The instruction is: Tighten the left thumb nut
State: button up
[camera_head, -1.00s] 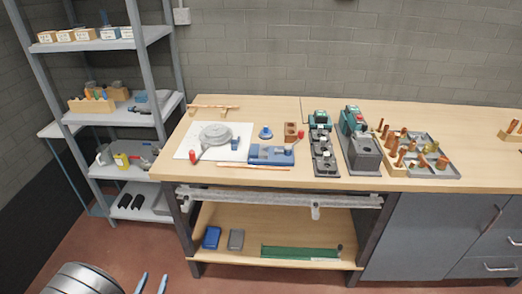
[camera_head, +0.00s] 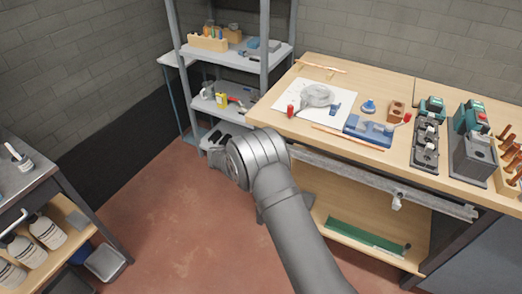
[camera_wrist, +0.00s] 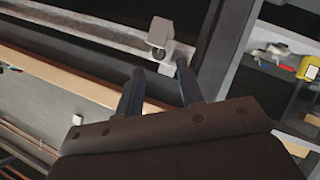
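In the wrist view a pale grey block with a small round end (camera_wrist: 160,34) sits by the grey rail, near a dark upright. It may be the left thumb nut, but I cannot tell for sure. My gripper (camera_wrist: 158,67) points toward it with two dark fingers apart and nothing visible between them. The block appears just beyond the fingertips; contact is not visible. In the head view my arm covers the left end of the rail (camera_head: 345,180), and the fingers cannot be made out. A pale tab (camera_head: 397,201) hangs farther right on the rail.
The workbench (camera_head: 300,122) carries a blue fixture (camera_head: 368,130) and other parts above the rail. A shelf unit (camera_head: 265,75) stands close by its left end. A cart with white bottles (camera_head: 45,230) is at left. The red floor between is clear.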

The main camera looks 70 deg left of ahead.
jog(key=shift+r+x, duration=0.15)
jog(key=shift+x, duration=1.35)
jog(key=shift+r+x, duration=0.2)
jog(key=shift+x, duration=1.35)
jog(key=shift+w+a, duration=0.1)
jog(key=shift+a, duration=0.05)
